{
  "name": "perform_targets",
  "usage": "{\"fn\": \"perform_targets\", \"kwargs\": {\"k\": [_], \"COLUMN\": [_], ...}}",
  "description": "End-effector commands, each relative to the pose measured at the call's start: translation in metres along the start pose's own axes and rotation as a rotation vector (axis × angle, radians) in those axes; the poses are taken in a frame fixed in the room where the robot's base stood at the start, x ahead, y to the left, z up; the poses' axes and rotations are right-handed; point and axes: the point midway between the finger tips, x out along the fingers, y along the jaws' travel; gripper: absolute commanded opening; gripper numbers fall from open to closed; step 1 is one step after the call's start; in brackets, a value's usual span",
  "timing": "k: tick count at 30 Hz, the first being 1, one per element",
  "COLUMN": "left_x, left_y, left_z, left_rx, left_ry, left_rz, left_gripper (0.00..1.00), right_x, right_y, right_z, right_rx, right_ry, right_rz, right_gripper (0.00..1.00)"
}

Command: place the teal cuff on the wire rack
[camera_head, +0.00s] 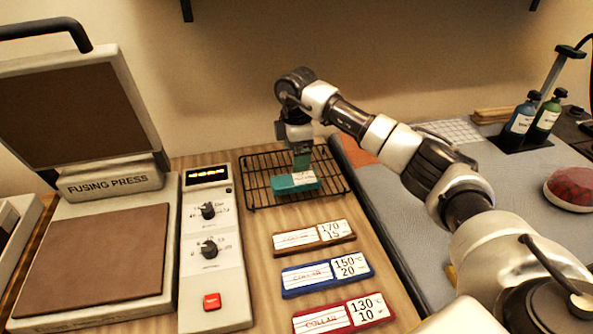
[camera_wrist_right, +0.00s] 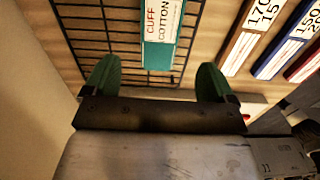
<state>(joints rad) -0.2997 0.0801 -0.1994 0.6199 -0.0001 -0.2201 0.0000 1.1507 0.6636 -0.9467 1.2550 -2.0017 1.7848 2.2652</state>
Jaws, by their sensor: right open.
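The teal cuff (camera_head: 296,182) lies flat on the black wire rack (camera_head: 258,160) in the head view, toward the rack's front middle. In the right wrist view the cuff (camera_wrist_right: 160,55) shows a white label reading "CUFF COTTON", with the rack's bars (camera_wrist_right: 95,35) around it. My right gripper (camera_head: 302,163) is above the rack, just behind the cuff in the head view. In the right wrist view its green fingertips (camera_wrist_right: 157,80) are spread wide, with the cuff's end between and beyond them, touching neither. My left gripper is not in view.
A fusing press (camera_head: 90,240) and its control panel (camera_head: 212,235) stand at left. Brown (camera_head: 314,238), blue (camera_head: 326,272) and red (camera_head: 343,314) labelled blocks lie in front of the rack. A grey mat (camera_head: 390,215), bottles (camera_head: 522,117) and a red cushion (camera_head: 572,187) are at right.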

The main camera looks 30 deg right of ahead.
Motion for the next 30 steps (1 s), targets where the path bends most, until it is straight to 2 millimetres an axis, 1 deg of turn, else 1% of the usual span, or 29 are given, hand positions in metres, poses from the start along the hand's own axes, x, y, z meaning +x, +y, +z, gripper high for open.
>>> {"fn": "perform_targets", "kwargs": {"k": [1, 4, 9, 25, 28, 30], "left_x": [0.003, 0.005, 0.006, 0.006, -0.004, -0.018], "left_y": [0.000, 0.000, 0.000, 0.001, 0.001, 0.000], "left_z": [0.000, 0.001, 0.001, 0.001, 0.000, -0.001], "left_rx": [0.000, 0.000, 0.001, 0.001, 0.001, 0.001], "left_ry": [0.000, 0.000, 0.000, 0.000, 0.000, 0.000], "left_rz": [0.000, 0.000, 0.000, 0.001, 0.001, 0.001], "left_gripper": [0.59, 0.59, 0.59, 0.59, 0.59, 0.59], "right_x": [-0.009, -0.024, -0.037, -0.039, -0.049, -0.063], "right_y": [0.001, 0.000, 0.000, 0.000, 0.000, 0.000], "right_z": [0.000, 0.000, 0.000, 0.000, 0.000, 0.000], "right_rx": [0.000, 0.000, -0.001, -0.001, -0.001, -0.001], "right_ry": [0.001, 0.000, 0.000, 0.000, 0.000, 0.000], "right_rz": [0.003, 0.002, -0.001, -0.001, 0.000, 0.000], "right_gripper": [0.86, 0.86, 0.86, 0.86, 0.86, 0.86]}}
